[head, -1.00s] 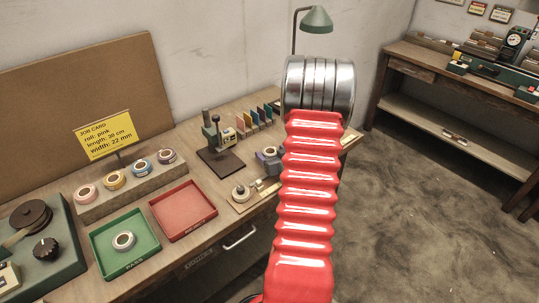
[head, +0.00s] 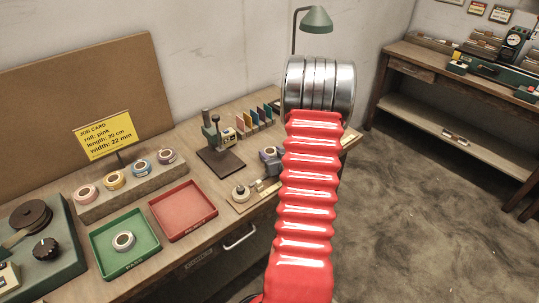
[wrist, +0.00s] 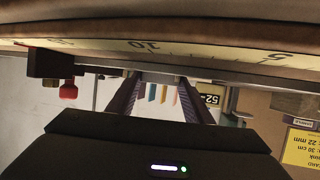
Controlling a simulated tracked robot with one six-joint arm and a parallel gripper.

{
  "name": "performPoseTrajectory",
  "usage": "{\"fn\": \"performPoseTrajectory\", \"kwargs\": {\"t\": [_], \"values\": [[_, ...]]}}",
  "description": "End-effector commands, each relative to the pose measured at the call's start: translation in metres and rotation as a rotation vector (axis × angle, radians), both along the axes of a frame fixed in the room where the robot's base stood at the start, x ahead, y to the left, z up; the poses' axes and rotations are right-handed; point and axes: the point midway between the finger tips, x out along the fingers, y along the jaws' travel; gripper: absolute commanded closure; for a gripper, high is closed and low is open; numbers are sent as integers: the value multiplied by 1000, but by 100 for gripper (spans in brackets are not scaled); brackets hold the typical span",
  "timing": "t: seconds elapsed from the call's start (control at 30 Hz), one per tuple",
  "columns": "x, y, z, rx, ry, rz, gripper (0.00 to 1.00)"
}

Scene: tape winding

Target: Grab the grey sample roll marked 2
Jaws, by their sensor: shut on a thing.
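No roll with a readable 2 shows. A pale grey roll (head: 123,241) lies in the green tray (head: 141,259) marked PASS. A greyish-mauve roll (head: 167,156) sits at the right end of the sloped rack, beside the pink, yellow and blue rolls. In the head view my red arm hides my gripper. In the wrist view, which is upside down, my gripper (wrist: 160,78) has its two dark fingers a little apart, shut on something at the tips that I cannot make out.
A red tray (head: 184,210) stands right of the green one. A press-like stand (head: 218,148) and colour swatches (head: 256,120) are behind. A measuring scale (wrist: 150,46) crosses close in the wrist view. A yellow job card (head: 105,136) stands at the back.

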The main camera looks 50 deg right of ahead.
Motion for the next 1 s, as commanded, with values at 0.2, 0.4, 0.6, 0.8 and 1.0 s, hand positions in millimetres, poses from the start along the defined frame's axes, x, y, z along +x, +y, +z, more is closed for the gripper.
{"fn": "performPoseTrajectory", "kwargs": {"t": [0.2, 0.4, 0.6, 0.8, 1.0], "values": [[0, 0, 0, 0, 0, 0, 75], [0, 0, 3, -1, -1, 0, 76], [0, 0, 18, -2, -2, 0, 76], [0, 0, 45, -3, -1, 0, 76], [0, 0, 75, -4, -1, 1, 76]]}}
